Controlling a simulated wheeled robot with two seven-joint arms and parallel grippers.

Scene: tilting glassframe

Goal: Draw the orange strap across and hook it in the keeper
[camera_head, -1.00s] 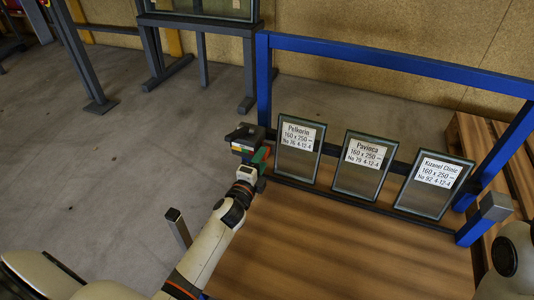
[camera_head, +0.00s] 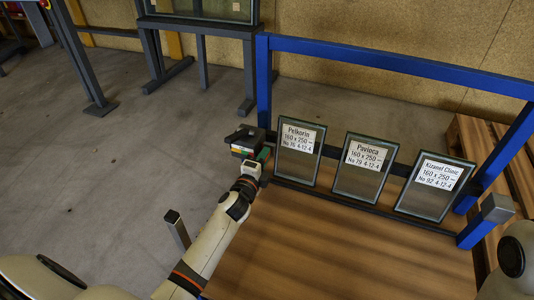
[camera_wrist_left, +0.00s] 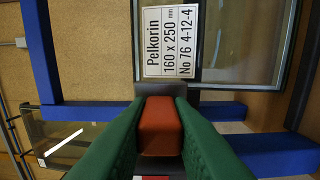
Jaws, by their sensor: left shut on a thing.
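My left gripper (camera_head: 262,155) is at the left end of the blue rack, beside the leftmost glass pane. In the left wrist view its green fingers (camera_wrist_left: 160,128) are shut on an orange-red block (camera_wrist_left: 160,126), which looks like the end of the orange strap. No length of strap shows drawn across the panes. A grey block (camera_head: 497,207) tops a post at the rack's right end; I cannot tell whether it is the keeper. My right gripper is out of view; only part of that arm shows at the right edge.
Three labelled glass panes lean side by side: Pelkorin (camera_head: 299,152), Pavioca (camera_head: 360,168) and Kizanel Clinic (camera_head: 434,187). The blue frame (camera_head: 400,66) rises behind them. The wooden surface (camera_head: 340,250) in front is clear. A short grey post (camera_head: 177,230) stands at left.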

